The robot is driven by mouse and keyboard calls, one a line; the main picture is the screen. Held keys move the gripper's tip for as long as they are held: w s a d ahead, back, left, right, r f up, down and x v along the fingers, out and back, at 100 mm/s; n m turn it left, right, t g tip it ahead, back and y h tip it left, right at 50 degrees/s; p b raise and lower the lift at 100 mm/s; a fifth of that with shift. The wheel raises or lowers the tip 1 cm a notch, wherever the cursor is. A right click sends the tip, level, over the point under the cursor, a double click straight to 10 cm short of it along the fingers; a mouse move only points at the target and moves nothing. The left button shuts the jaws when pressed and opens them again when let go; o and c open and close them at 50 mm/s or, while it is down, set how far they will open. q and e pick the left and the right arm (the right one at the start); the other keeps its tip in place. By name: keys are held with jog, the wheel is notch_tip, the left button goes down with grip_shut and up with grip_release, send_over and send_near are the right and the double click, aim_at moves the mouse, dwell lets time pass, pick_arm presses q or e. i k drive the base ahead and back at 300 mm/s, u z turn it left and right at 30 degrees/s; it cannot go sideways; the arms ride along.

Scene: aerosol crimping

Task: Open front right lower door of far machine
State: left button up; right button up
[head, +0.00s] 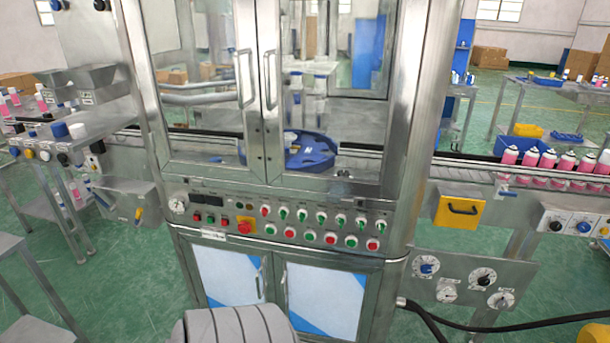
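A steel-framed machine (420,120) stands in front of me. Its front right lower door (325,298) is a pale panel with blue corners in a steel frame, and it looks closed. A slim handle (284,293) is at its left edge. The left lower door (222,272) beside it also looks closed, with a handle (259,284) near its right edge. The lower part of both doors is cut off by the picture or covered by a grey ribbed shape. Neither of my grippers shows.
A control panel (280,228) with buttons sits above the lower doors. Upper glass doors with long handles (245,80) look closed. At right are a conveyor with pink cans (530,157), a dial plate (470,278) and black cables (510,327).

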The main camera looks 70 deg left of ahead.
aim_at(326, 300)
jog(key=u, duration=0.5)
jog(key=i, duration=0.75)
jog(key=u, duration=1.1)
jog(key=i, duration=0.25)
jog(key=u, duration=0.25)
